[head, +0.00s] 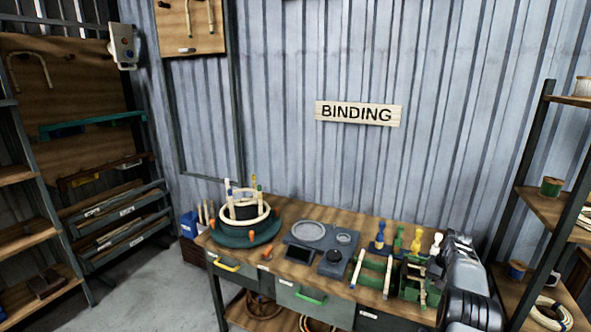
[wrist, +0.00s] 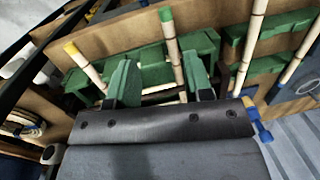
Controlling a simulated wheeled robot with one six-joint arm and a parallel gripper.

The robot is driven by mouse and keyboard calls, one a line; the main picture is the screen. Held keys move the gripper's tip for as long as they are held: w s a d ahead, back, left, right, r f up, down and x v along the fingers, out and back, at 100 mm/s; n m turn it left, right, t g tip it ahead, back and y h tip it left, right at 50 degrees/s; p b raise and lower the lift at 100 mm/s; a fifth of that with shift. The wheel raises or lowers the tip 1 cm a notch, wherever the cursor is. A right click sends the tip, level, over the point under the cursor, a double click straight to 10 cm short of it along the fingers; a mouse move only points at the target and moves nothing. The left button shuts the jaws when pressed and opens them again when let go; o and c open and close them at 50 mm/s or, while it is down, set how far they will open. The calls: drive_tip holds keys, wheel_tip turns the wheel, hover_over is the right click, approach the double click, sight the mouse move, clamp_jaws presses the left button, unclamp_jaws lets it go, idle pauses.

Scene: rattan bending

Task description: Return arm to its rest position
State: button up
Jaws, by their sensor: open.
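My gripper (wrist: 160,74) shows in the wrist view with its two green-grey fingers spread apart. It is over a green rack (wrist: 150,62) that holds light rattan sticks. In the head view my grey arm is at the lower right, beside the green rack (head: 411,283); the fingertips cannot be made out there.
The wooden workbench (head: 330,217) also bears a round dark green fixture (head: 233,238) with upright pegs, a grey tray (head: 308,232), a green stick holder (head: 374,272) and several coloured clamps. A shelf (head: 545,205) stands close right of my arm. Space above the bench is free.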

drive_tip(key=s+a+r+n+t, duration=0.1)
drive_tip(key=s+a+r+n, duration=0.1)
drive_tip(key=s+a+r, duration=0.4)
drive_tip(key=s+a+r+n+t+h, duration=0.1)
drive_tip(key=s+a+r, duration=0.5)
drive_tip(key=s+a, duration=0.8)
drive_tip(key=s+a+r+n+t, duration=0.2)
drive_tip(key=s+a+r+n, duration=0.1)
drive_tip(key=s+a+r, duration=0.4)
drive_tip(key=s+a, duration=0.3)
drive_tip(key=a, duration=0.1)
drive_tip(key=shift+a+t, duration=0.15)
drive_tip(key=shift+t, duration=0.15)
